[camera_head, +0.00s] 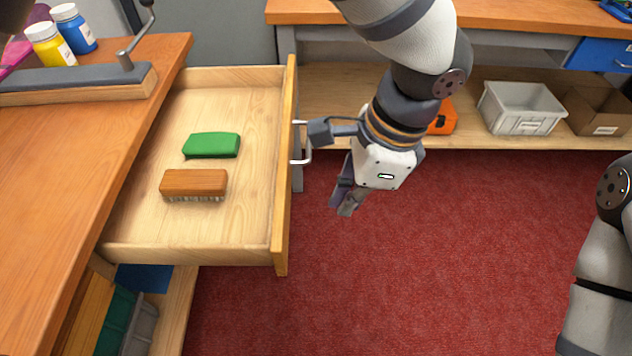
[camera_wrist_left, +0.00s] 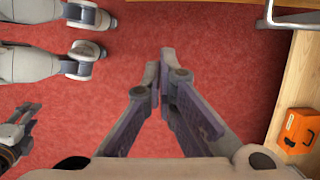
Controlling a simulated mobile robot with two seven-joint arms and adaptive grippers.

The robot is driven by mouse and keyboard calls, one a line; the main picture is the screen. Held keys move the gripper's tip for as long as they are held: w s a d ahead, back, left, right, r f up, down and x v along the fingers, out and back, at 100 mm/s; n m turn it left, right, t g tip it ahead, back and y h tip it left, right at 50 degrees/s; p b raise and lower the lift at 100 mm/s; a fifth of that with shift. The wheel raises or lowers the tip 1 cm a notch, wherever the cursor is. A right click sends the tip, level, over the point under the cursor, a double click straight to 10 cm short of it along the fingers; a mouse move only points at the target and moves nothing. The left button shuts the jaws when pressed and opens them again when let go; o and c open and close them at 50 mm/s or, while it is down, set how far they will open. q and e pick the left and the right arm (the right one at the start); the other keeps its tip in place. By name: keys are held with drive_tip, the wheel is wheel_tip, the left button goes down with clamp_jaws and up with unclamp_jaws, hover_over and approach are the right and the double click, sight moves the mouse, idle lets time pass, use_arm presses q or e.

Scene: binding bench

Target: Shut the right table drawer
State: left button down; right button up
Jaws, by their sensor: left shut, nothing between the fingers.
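The right table drawer (camera_head: 130,252) stands pulled out from the wooden table in the head view. Its front panel (camera_head: 283,190) carries a metal handle (camera_head: 306,158) on the outer side. A green block (camera_head: 211,145) and a wooden brush (camera_head: 194,183) lie inside. My left gripper (camera_head: 345,209) is just right of the drawer front, pointing down over the red floor. A dark part beside it comes close to the handle; contact is unclear. In the left wrist view its fingers (camera_wrist_left: 162,80) are together and empty. My right gripper may be the small shape at that view's left edge.
The table top (camera_head: 70,140) on the left bears paint bottles (camera_head: 72,28) and a clamp bar (camera_head: 80,86). A bench (camera_head: 520,14) at the back has a lower shelf with a grey bin (camera_head: 522,108) and a cardboard box (camera_head: 600,110). The red floor (camera_head: 430,260) is clear.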

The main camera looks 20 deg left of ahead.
use_arm(q)
drive_tip(key=s+a+f, duration=0.2)
drive_tip(key=a+f, duration=0.4)
drive_tip(key=f, duration=0.2)
drive_tip(key=shift+f, duration=0.15)
use_arm(e)
drive_tip(key=shift+s+f, duration=0.1)
use_arm(q)
drive_tip(key=shift+w, duration=0.1)
